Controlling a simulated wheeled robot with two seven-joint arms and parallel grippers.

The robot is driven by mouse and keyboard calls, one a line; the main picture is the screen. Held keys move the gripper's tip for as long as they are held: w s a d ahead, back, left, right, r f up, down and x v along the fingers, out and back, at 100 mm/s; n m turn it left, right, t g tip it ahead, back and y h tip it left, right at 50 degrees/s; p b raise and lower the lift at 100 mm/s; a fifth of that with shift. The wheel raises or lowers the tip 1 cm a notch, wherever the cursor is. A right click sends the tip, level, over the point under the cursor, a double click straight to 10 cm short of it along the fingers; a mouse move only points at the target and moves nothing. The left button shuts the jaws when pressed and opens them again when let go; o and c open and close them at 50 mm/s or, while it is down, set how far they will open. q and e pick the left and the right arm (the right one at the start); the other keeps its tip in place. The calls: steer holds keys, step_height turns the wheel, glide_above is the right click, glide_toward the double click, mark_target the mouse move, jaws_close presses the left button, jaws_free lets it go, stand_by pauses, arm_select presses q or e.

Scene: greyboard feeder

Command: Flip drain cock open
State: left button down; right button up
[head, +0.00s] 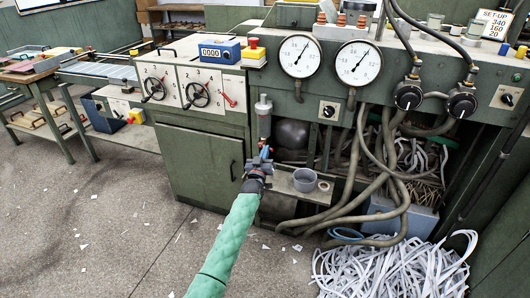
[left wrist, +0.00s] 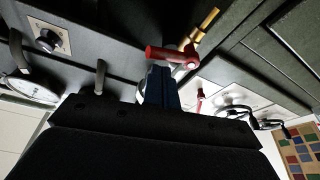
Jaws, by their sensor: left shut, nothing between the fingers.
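The drain cock shows in the left wrist view as a red lever (left wrist: 168,54) on a small metal body with a brass stub (left wrist: 207,19). In the head view the cock is a small red spot (head: 264,143) below a clear filter bowl (head: 263,115), mostly hidden by my gripper. My left gripper (head: 263,155) is right at the cock, shut and empty. In the left wrist view its blue fingertips (left wrist: 159,72) are at the lever's free end, close to or touching it; I cannot tell which. My right gripper is not in view.
A grey cup (head: 305,180) stands on a small shelf right of my gripper. Thick hoses (head: 355,195) hang further right, above a heap of paper strips (head: 385,272). Two gauges (head: 358,62) sit above. The green cabinet (head: 200,165) is to the left; the floor before it is mostly open.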

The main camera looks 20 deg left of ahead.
arm_select(q)
steer(key=shift+f+m, duration=0.1)
steer(key=shift+m, duration=0.2)
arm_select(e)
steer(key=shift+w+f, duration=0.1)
arm_select(q)
steer(key=shift+f+m+h, duration=0.1)
steer(key=shift+m+h, duration=0.3)
steer(key=shift+m, duration=0.1)
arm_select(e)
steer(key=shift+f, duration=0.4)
